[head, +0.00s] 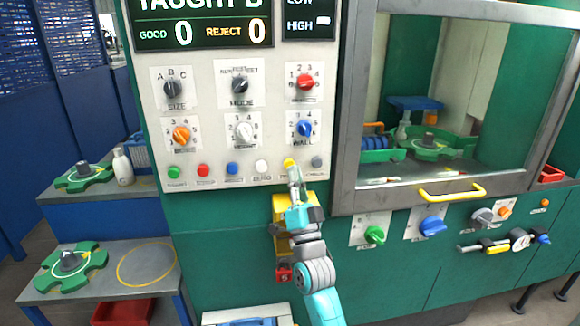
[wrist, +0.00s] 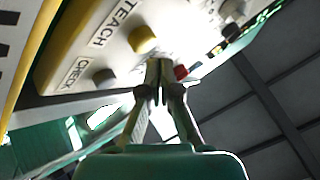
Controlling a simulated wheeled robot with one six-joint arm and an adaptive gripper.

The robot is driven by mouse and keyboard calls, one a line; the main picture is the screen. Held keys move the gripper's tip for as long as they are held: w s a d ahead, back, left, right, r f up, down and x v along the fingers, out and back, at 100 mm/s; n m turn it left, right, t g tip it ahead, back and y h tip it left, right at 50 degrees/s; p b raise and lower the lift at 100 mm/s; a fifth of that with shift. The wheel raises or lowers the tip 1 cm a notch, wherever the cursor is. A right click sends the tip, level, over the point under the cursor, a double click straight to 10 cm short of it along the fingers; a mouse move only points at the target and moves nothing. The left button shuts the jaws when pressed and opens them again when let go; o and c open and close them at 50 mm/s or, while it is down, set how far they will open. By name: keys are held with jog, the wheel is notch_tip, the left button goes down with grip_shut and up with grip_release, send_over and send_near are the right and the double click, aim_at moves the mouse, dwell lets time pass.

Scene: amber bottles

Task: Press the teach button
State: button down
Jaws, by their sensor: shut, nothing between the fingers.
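The teach button is the yellow one (head: 289,162) in the bottom row of the white control panel (head: 215,140). In the wrist view the yellow button (wrist: 142,39) sits beside the printed word TEACH (wrist: 114,24). My gripper (head: 295,176) is shut and empty, its tips just below the yellow button in the head view. In the wrist view my gripper tips (wrist: 158,66) are close to the panel face, just below the yellow button. I cannot tell whether they touch anything. The display (head: 200,20) above reads TAUGHT B, with GOOD 0 and REJECT 0.
A white button (head: 261,166) and a grey button (head: 317,162) flank the yellow one. The grey button (wrist: 104,77) is labelled CHECK in the wrist view. Several knobs are above. A yellow door handle (head: 452,192) sticks out to the right.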

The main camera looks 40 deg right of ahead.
jog(key=s+a, duration=0.1)
jog(key=s, duration=0.1)
jog(key=s+a, duration=0.1)
jog(key=s, duration=0.1)
jog(key=shift+a, duration=0.35)
jog(key=shift+f, duration=0.1)
dwell(0.7)
jog(key=s+a+f+n+g+y, duration=0.1)
jog(key=s+a+f+n+y, duration=0.15)
jog(key=s+a+f, duration=0.35)
jog(key=s+a+f+n+g+y, duration=0.1)
jog(key=s+a+f+n+y, duration=0.2)
jog(key=f, duration=0.6)
jog(key=s+a+f+n+g+y, duration=0.1)
jog(key=s+a+f+y, duration=0.1)
jog(key=s+a+f, duration=0.4)
jog(key=s+a+f+n+g+y, duration=0.1)
jog(key=s+a+f+n+g, duration=0.1)
jog(key=s, duration=0.5)
jog(key=s+a+f+n+g+y, duration=0.2)
jog(key=s+a+f, duration=0.1)
jog(key=s, duration=0.5)
jog(key=s+a+f+n+g+y, duration=0.2)
jog(key=s+a+f, duration=0.1)
jog(key=s, duration=0.5)
jog(key=shift+n, duration=0.25)
